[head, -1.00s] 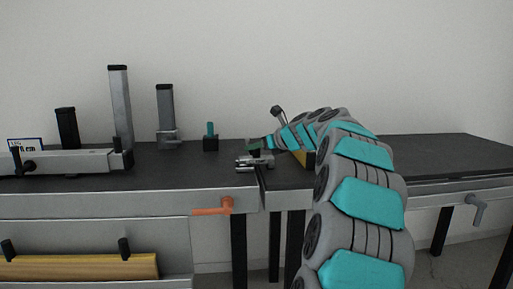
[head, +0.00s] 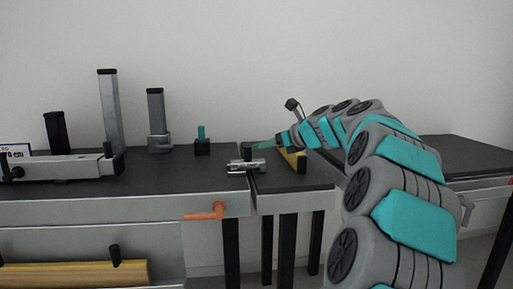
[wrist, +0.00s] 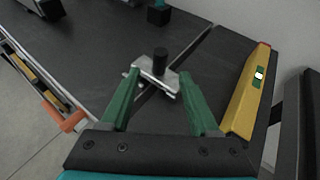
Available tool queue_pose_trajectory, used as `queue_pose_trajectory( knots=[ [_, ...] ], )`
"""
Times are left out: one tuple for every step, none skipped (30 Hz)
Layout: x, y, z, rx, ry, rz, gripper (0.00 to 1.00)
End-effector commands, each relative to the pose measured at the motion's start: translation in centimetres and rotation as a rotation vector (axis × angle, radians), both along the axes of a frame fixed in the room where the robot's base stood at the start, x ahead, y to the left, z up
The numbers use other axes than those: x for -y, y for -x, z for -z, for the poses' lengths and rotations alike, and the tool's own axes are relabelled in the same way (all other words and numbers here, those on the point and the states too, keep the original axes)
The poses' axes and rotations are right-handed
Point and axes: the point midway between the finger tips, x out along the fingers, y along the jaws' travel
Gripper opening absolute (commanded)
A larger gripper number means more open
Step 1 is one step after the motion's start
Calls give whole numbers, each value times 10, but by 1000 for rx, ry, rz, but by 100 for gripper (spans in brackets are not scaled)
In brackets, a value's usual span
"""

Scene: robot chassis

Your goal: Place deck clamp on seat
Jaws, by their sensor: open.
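The deck clamp appears to be the silver metal piece (head: 245,166) with a black knob, lying at the seam between two dark worktops. In the wrist view the clamp (wrist: 156,74) lies between and just beyond the two green fingertips. My gripper (wrist: 161,77) is open, one finger on each side of the clamp, and I see no firm contact. In the head view my gripper (head: 264,145) is just behind and above the clamp, its fingers partly overlapping each other. No part is clearly marked as the seat, so I cannot tell which it is.
A yellow spirit level (wrist: 249,92) lies right of my gripper. A small black block with a teal post (head: 202,147) stands left of the clamp. Grey posts (head: 109,112) and a long metal bar (head: 65,167) stand further left. An orange lever (head: 207,212) sticks out at the front edge.

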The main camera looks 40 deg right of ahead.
Motion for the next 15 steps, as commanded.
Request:
queue_pose_trajectory(
  knots=[
    [0,7,-4,2,0,1,62],
    [0,10,-6,2,0,0,62],
    [0,14,-7,2,0,-1,62],
    [0,16,-8,2,0,-1,62],
    [0,18,-8,1,0,-1,62],
    [1,20,-9,1,-1,0,62],
    [1,21,-9,1,-1,0,62],
    [1,22,-9,1,-1,0,62],
    [1,23,-9,0,-1,0,62],
    [1,23,-9,0,-1,0,62],
    [1,23,-9,0,-1,0,62],
    [1,23,-9,0,-1,0,62],
    [1,23,-9,0,-1,0,62],
    [1,23,-9,0,-1,0,62],
    [0,22,-9,-1,2,-3,62]
  ],
)
